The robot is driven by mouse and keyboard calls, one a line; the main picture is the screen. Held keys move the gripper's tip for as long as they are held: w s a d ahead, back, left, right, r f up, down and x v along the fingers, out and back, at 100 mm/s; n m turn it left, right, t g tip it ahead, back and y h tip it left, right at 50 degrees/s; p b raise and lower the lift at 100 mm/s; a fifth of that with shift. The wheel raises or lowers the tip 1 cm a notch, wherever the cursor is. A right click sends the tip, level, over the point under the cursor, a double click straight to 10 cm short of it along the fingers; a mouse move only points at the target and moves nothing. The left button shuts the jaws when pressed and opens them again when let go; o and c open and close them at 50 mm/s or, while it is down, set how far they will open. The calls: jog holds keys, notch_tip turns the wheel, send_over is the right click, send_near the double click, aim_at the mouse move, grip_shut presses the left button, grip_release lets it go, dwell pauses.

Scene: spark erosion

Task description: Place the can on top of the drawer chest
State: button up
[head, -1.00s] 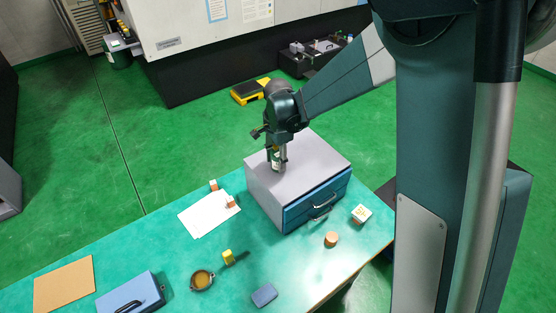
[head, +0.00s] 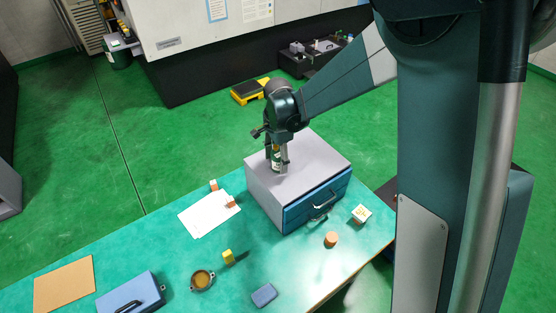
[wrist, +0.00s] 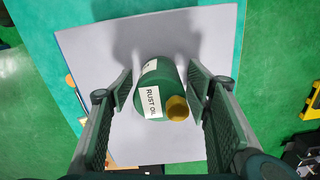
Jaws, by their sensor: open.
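The can (head: 276,160) is dark green with a white label and stands on top of the drawer chest (head: 318,162), near its left side. In the wrist view the can (wrist: 154,88) shows its "RUST OIL" label and a yellow cap, with the grey chest top (wrist: 222,50) beneath it. The wrist view shows the gripper (wrist: 160,92) open, with gaps between fingers and can.
A small patterned cube (head: 361,214) and a round wooden piece (head: 331,239) are in front of the chest. White paper (head: 208,216) with small blocks lies left of it. A pan (head: 202,280), a blue block (head: 264,295) and a blue case (head: 130,294) are nearer the front.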

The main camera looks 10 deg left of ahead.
aim_at(279, 153)
notch_tip(279, 153, up, 12)
jog(key=shift+f, duration=0.1)
dwell(0.5)
dwell(0.6)
jog(key=shift+d, duration=0.15)
jog(key=shift+s+d+r, duration=0.1)
jog(key=shift+d+r, duration=0.1)
jog(key=shift+r, duration=0.05)
jog(key=s+d+r+n+t, duration=0.25)
jog(key=s+d+r, duration=0.3)
jog(key=d, duration=0.45)
jog(key=s+d+r+n+t, duration=0.1)
jog(key=s+d+r+n, duration=0.2)
jog(key=s+d+r, duration=0.5)
jog(key=s+d+f+n+t, duration=0.3)
jog(key=s+d+n, duration=0.2)
jog(key=s+d, duration=0.7)
jog(key=shift+s+d+f+t, duration=0.2)
jog(key=shift+s+d+t, duration=0.2)
jog(key=shift+d, duration=1.5)
